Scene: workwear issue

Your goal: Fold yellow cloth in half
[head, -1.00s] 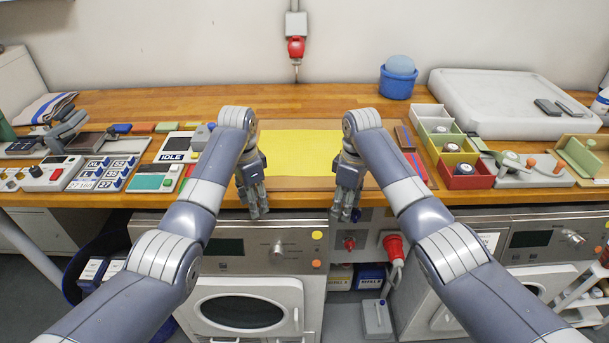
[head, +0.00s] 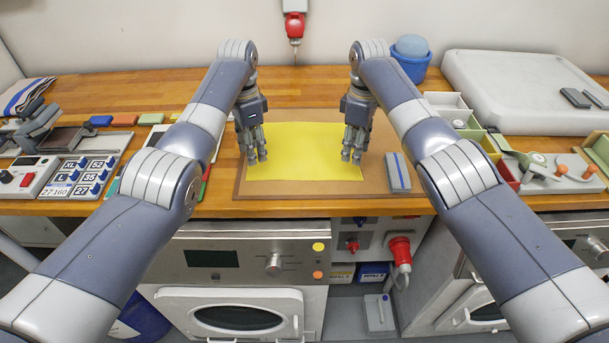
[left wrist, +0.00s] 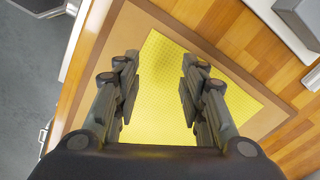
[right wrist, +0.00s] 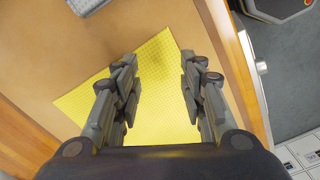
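The yellow cloth (head: 305,150) lies flat and unfolded on a brown mat (head: 385,128) on the wooden bench. My left gripper (head: 257,160) is over the cloth's left side, and my right gripper (head: 352,158) is over its right side. In the left wrist view the cloth (left wrist: 160,75) shows between the spread fingers of my left gripper (left wrist: 155,75). In the right wrist view the cloth (right wrist: 155,75) shows between the spread fingers of my right gripper (right wrist: 155,80). Both grippers are open and empty. Whether the fingertips touch the cloth I cannot tell.

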